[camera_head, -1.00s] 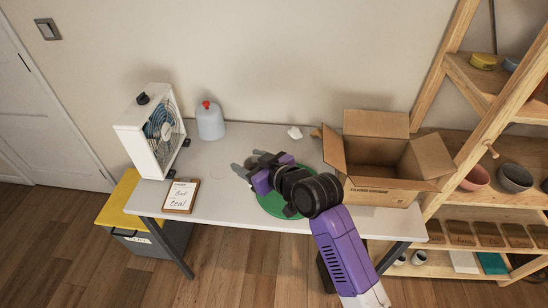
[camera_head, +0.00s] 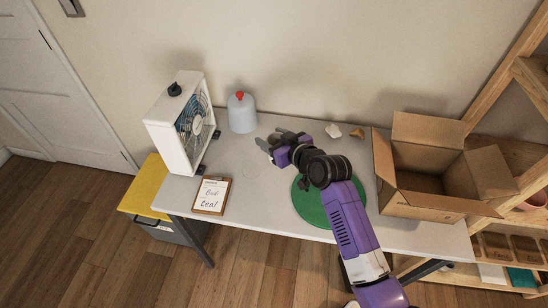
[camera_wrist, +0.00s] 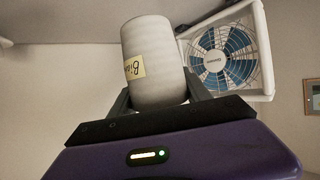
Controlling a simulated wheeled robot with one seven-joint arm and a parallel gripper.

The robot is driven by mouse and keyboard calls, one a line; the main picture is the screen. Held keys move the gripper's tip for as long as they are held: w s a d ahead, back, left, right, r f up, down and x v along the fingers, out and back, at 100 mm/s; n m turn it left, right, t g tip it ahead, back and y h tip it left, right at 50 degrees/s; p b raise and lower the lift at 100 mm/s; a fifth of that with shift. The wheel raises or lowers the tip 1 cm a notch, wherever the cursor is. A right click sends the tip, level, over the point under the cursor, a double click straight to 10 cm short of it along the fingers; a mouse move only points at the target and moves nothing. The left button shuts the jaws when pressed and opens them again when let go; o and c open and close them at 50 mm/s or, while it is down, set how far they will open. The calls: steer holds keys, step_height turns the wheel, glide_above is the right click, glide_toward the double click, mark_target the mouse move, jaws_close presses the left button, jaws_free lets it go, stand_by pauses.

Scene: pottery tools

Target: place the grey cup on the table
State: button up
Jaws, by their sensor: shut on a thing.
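My gripper (camera_head: 269,141) is above the back-middle part of the table (camera_head: 240,205), with its fingers pointing to the upper left. In the wrist view it is shut on a pale grey cup (camera_wrist: 155,65) with faint ribs and a yellowish label, partly readable as "Bi". The cup sits between the two fingers and looks slightly tilted there. In the head view I cannot make out the cup clearly. A faint round outline (camera_head: 252,172) shows on the bare tabletop, left of the green disc.
A white box fan (camera_head: 170,135) and a grey jug with a red cap (camera_head: 242,115) stand behind and left. A clipboard (camera_head: 212,195) lies at the front left. A green disc (camera_head: 312,212) is under my arm. An open cardboard box (camera_head: 440,203) stands right.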

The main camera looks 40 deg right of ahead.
step_height(320, 180, down, 10)
steer(key=shift+r+b, duration=0.2)
steer(key=shift+b, duration=0.1)
steer(key=shift+f, duration=0.15)
steer(key=o, duration=1.6)
